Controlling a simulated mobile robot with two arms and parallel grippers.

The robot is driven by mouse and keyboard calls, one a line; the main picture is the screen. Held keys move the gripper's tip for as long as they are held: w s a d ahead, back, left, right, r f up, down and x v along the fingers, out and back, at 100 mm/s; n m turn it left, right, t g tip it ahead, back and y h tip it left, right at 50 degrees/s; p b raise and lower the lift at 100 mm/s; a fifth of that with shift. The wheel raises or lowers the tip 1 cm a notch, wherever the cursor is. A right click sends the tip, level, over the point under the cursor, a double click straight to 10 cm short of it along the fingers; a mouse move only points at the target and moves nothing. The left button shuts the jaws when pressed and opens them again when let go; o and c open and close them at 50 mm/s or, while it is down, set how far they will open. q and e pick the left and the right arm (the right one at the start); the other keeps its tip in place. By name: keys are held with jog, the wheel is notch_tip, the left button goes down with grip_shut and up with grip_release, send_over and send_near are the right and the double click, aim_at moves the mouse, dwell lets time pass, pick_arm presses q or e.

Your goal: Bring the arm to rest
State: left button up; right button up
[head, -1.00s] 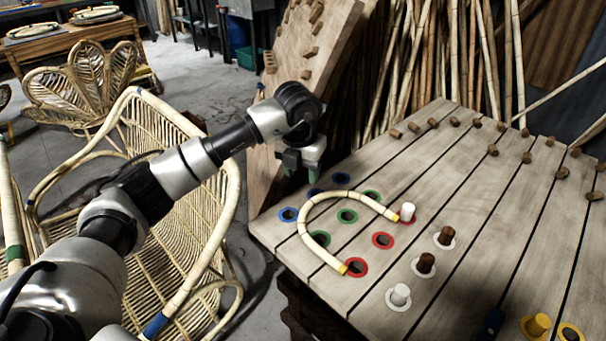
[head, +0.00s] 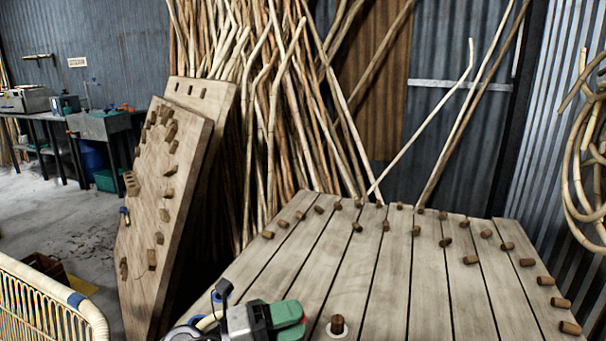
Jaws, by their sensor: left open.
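My left gripper (head: 288,318) shows at the bottom edge of the head view, over the near part of the slatted wooden table (head: 385,275). Its green fingertips point to the right. It is open, with nothing seen between the fingers. Its arm is mostly below the picture. A brown peg in a white ring (head: 337,325) stands on the table just right of the fingertips. A small cream piece shows left of the gripper, mostly hidden; I cannot tell what it is. My right gripper is not in view.
Several short wooden pegs (head: 445,242) line the table's far and right parts. A pegged board (head: 160,215) leans at the left before bundled rattan poles (head: 285,110). A rattan chair (head: 45,310) stands at lower left. The table's middle is clear.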

pick_arm(q)
jog(key=a+n+t+y, duration=0.9)
jog(key=n+t, duration=0.5)
jog(key=n, duration=0.5)
jog(key=s+a+f+n+g+y, duration=0.3)
jog(key=a+f+n+y, duration=0.15)
jog(key=f+n, duration=0.2)
jog(key=s+a+f+n+g+y, duration=0.3)
jog(key=s+a+f+n+y, duration=0.15)
jog(key=f+y, duration=0.2)
jog(key=s+f+n+g+h, duration=0.1)
jog(key=s+f+g, duration=0.4)
jog(key=s, duration=0.3)
jog(key=s+f+n+g+h, duration=0.1)
jog(key=s+f+g, duration=0.35)
jog(key=s, duration=0.35)
notch_tip(320, 180, down, 22)
jog(key=s+g+p, duration=0.2)
jog(key=p, duration=0.2)
jog(key=s+a+f+g+p, duration=0.1)
jog(key=s+a+f+p, duration=0.2)
jog(key=s+f, duration=1)
jog(key=s, duration=0.3)
jog(key=shift+a, duration=0.15)
